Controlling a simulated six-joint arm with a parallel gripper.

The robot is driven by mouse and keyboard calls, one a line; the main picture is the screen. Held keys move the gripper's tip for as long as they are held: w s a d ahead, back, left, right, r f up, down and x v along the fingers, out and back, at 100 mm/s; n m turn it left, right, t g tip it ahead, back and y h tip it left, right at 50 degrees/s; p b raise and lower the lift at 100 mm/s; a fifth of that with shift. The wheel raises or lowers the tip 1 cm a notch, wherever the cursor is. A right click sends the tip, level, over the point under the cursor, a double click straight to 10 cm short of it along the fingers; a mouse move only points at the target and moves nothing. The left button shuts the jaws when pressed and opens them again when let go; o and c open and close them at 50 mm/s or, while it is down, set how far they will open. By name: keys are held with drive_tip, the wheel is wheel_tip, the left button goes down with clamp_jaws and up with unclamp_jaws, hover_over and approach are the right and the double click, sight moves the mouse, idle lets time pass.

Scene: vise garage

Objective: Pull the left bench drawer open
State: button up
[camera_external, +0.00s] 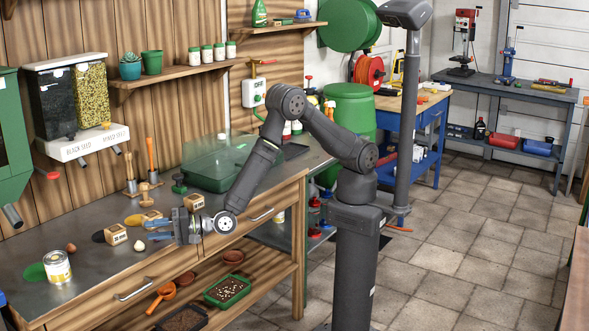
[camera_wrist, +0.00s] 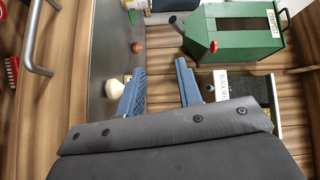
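The left bench drawer (camera_external: 163,268) is a wooden front below the metal bench top and looks flush with the bench. Its bar handle (camera_external: 133,290) is metal; a curved metal handle (camera_wrist: 35,42) also shows at the upper left in the wrist view, apart from my fingers. My gripper (camera_external: 158,230) is above the bench top, pointing left, up and behind the handle. In the wrist view its two blue fingers (camera_wrist: 162,84) are spread with nothing held between them.
A can (camera_external: 58,267), a garlic bulb (camera_external: 139,246), an onion (camera_external: 71,248) and small wooden blocks (camera_external: 116,234) stand on the bench top (camera_external: 95,262). The right drawer's handle (camera_external: 263,214) is farther along. Trays (camera_external: 227,291) and pots sit on the shelf below.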

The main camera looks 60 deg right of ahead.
drive_tip(key=s+f+t, duration=0.1)
drive_tip(key=s+f, duration=0.5)
drive_tip(key=f, duration=0.6)
drive_tip(key=m+t, duration=0.1)
approach(139, 291)
drive_tip(key=shift+y, duration=0.3)
drive_tip(key=x, duration=1)
drive_tip(key=shift+w+d+f, duration=0.25)
drive_tip(key=shift+w+f, duration=0.1)
clamp_jaws()
